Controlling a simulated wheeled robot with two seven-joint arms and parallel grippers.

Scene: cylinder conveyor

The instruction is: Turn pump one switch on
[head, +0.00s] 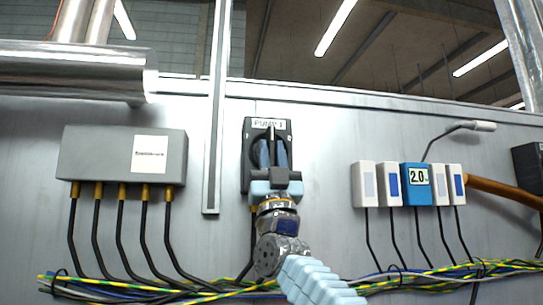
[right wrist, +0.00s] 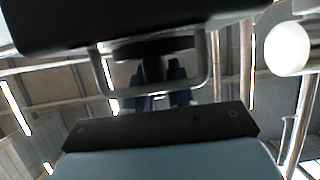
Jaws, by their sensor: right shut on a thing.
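The pump one switch (head: 250,135) is a dark box on the grey wall panel, with a white label reading PUMP 1 at its top. Its black knob handle (head: 271,132) looks upright. My right gripper (head: 272,152) reaches up from below and is shut on the knob, one blue finger on each side. My gripper body hides the lower part of the switch. In the right wrist view, the fingers (right wrist: 152,97) meet the dark switch (right wrist: 130,30), which fills the top of the picture; the grip itself is in shadow. My left gripper is not in view.
A grey junction box (head: 100,155) with several black cables is at the left. White modules (head: 364,185) and a blue display (head: 416,183) reading 2.0 are at the right. A cable bundle (head: 430,277) runs along below. A vertical metal channel (head: 215,130) stands just left of the switch.

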